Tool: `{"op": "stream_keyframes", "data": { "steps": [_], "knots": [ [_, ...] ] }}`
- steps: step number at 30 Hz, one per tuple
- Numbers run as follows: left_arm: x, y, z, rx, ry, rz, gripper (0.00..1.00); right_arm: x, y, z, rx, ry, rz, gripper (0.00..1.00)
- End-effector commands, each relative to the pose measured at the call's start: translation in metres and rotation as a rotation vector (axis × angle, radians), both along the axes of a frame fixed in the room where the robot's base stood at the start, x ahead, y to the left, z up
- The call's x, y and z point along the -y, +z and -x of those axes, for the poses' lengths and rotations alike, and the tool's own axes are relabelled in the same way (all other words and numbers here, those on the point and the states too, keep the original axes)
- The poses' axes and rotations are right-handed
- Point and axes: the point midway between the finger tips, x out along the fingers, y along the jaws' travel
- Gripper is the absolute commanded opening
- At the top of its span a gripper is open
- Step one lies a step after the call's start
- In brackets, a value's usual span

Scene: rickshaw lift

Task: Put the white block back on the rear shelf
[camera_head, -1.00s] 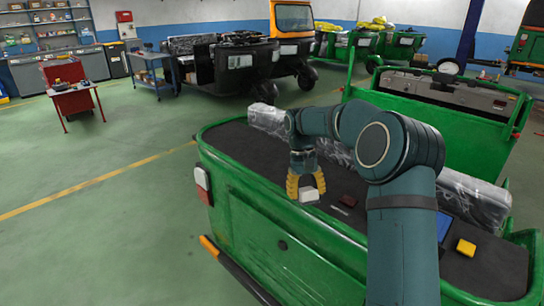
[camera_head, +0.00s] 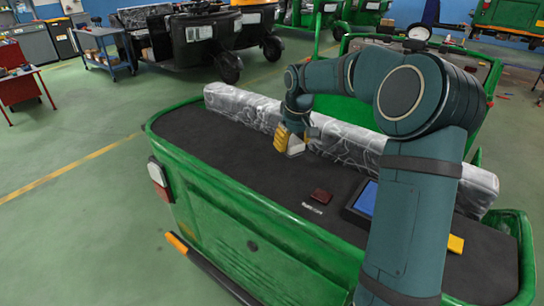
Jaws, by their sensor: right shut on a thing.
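My right gripper (camera_head: 290,142) has yellow fingers and is shut on the white block (camera_head: 295,147). The block is partly hidden by the fingers. It is held above or at the dark rear shelf (camera_head: 225,150) of the green rickshaw, close to the front of the wrapped seat back; I cannot tell whether it touches the shelf. My left gripper is not in view.
On the shelf lie a dark red wallet-like item (camera_head: 321,196), a small white-lettered item (camera_head: 312,209), a blue-screened tablet (camera_head: 364,198) and a yellow block (camera_head: 455,244). A silver-wrapped seat back (camera_head: 245,107) bounds the shelf's far side. The shelf's left part is clear.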

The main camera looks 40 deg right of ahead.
Motion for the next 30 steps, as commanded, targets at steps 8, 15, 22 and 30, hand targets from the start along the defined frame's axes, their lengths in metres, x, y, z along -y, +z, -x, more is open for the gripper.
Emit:
{"op": "stream_keyframes", "data": {
  "steps": [8,15,22,30],
  "knots": [
    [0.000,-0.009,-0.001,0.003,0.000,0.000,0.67,0.000,-0.035,0.000,-0.002,0.000,-0.001,0.21],
    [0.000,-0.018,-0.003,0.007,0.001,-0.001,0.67,0.000,-0.071,0.000,-0.003,0.000,-0.001,0.21],
    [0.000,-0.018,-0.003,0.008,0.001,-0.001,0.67,0.000,-0.077,0.000,-0.001,0.000,-0.001,0.21],
    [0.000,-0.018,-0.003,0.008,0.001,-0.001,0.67,0.000,-0.078,0.000,-0.001,0.000,-0.001,0.85]
  ]
}}
